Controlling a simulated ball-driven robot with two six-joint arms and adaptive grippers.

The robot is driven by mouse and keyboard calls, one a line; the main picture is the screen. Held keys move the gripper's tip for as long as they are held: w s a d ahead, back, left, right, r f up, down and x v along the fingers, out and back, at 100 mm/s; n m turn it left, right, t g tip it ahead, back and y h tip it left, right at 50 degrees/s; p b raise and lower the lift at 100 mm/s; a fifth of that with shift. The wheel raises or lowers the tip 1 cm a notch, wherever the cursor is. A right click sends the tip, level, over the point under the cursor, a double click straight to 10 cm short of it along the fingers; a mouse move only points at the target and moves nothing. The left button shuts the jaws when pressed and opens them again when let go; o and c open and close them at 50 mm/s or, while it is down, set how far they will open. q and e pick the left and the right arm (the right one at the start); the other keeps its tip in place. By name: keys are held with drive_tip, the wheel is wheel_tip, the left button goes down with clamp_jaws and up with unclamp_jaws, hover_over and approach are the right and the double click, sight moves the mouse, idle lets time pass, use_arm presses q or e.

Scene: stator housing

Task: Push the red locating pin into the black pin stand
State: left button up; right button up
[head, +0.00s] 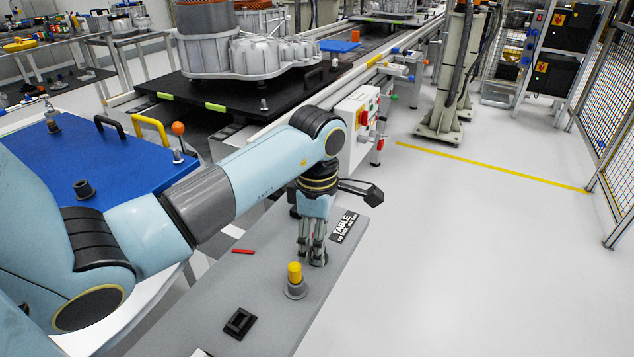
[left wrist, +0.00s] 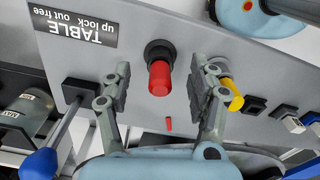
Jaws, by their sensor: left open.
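The red locating pin (left wrist: 160,78) shows in the left wrist view, with its lower end at the round black pin stand (left wrist: 160,49) on the grey table. I cannot tell how deep it sits. My left gripper (left wrist: 163,82) is open, one finger on each side of the pin, with gaps visible on both sides. In the head view my left gripper (head: 311,247) points down near the table's right edge and hides the pin. Part of a dark round base (head: 319,260) shows beside the fingertips. My right gripper is not in view.
A yellow pin (head: 295,272) stands in a grey holder (head: 296,291) close in front of the gripper. A black square socket (head: 239,323) and a thin red piece (head: 243,251) are on the grey table (head: 200,300). A blue table (head: 75,165) lies left.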

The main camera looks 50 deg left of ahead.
use_arm(q)
drive_tip(key=shift+r, duration=0.2)
drive_tip(key=shift+r+p, duration=1.8)
drive_tip(key=shift+r, duration=0.3)
wheel_tip(320, 180, up, 8)
drive_tip(key=shift+f, duration=0.25)
idle(0.7)
